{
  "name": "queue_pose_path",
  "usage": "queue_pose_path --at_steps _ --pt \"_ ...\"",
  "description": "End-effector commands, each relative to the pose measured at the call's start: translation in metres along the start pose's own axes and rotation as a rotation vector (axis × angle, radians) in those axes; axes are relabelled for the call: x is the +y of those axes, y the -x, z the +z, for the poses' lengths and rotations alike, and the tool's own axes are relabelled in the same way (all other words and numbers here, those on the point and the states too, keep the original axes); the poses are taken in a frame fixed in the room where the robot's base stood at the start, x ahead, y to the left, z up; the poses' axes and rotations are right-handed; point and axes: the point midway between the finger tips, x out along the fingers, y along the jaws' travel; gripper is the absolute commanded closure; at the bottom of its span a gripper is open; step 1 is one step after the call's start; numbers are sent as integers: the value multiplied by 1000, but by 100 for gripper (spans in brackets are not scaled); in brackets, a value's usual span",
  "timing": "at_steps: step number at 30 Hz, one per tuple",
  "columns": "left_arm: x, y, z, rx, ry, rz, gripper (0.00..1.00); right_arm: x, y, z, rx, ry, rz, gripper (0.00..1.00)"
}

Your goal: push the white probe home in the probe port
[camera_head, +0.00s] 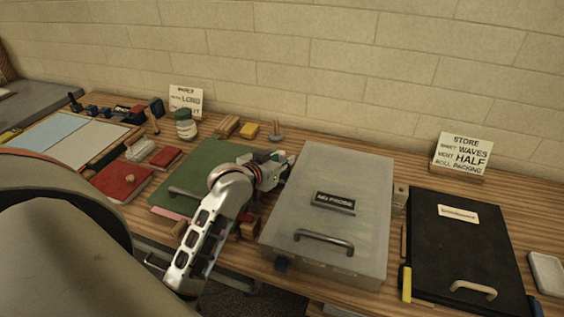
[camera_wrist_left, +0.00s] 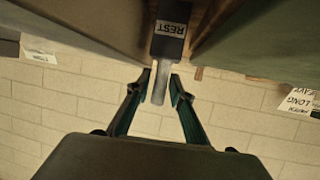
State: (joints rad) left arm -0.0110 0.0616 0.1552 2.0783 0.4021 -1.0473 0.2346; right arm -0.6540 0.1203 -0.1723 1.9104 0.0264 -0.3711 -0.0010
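In the left wrist view a pale grey-white rod, seemingly the white probe (camera_wrist_left: 161,84), sticks out of a black block labelled REST (camera_wrist_left: 171,30). My left gripper (camera_wrist_left: 160,84) is open, with one finger on each side of the rod and narrow gaps beside it. In the head view my left gripper (camera_head: 278,168) is at the left edge of a grey lidded tray (camera_head: 352,190), which hides the probe there. The tray has a black display reading NO PROBE (camera_head: 334,202). I cannot make out the probe port. My right gripper is not in view.
A green-lidded tray (camera_head: 190,172) lies left of my gripper. A black tray (camera_head: 460,245) stands at the right, with a sign card (camera_head: 463,152) behind it. A jar (camera_head: 185,125) and small blocks (camera_head: 249,129) stand along the back. The grey tray has a front handle (camera_head: 324,240).

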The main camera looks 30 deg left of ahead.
Motion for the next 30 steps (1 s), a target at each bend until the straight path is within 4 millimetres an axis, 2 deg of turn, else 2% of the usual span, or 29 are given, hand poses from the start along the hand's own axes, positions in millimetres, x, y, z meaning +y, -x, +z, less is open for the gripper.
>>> queue_pose_path --at_steps 1,2,3,17,23,30 --pt "0 0 0 0 0 0 91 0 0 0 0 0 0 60" --pt "0 0 0 0 0 0 99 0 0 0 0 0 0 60" --pt "0 0 0 0 0 0 100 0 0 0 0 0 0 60" --pt "0 2 -6 2 -1 0 100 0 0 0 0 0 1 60" --pt "0 11 -28 6 0 0 100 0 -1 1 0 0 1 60" --pt "0 33 -83 9 -1 0 100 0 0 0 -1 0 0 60"
